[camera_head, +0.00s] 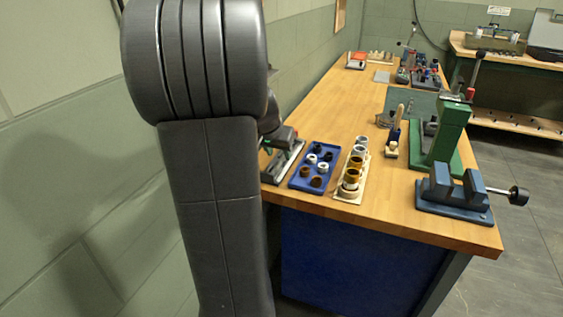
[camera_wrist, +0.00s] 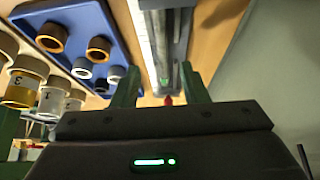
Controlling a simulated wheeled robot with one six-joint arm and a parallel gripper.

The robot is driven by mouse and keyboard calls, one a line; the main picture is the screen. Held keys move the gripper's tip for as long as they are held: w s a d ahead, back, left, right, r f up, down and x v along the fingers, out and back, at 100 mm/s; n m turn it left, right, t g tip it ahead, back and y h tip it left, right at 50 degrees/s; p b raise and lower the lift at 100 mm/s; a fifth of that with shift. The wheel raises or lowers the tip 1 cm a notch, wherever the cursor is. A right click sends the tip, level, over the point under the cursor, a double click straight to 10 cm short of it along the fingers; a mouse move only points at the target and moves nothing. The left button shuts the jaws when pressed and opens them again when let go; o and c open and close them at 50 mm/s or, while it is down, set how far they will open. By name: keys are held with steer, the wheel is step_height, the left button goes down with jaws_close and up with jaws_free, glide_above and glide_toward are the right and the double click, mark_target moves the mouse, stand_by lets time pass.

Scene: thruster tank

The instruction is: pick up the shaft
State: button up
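My gripper (camera_wrist: 159,76) points at the bench, its two green fingers apart with a clear gap between them. A long grey metal piece (camera_wrist: 164,35) with bright lengthwise edges runs up the wrist view, its near end between or just beyond the fingertips. I cannot tell the shaft apart from the holder it may lie in. The same grey piece (camera_head: 284,162) shows in the head view at the bench's left edge, beside the blue tray. My gripper (camera_head: 268,147) is mostly hidden there behind my arm. I cannot tell whether the fingers touch anything.
A blue tray (camera_head: 306,182) with several rings stands right beside the grey piece. A pale rack (camera_head: 347,195) of cups follows. A blue vise (camera_head: 452,197) and a green press (camera_head: 444,140) stand further right. The wall is close on the left.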

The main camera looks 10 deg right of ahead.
mark_target(281, 159)
steer(key=x, duration=0.4)
steer(key=shift+w, duration=0.3)
steer(key=shift+c, duration=0.4)
steer(key=shift+r, duration=0.1)
jaws_close()
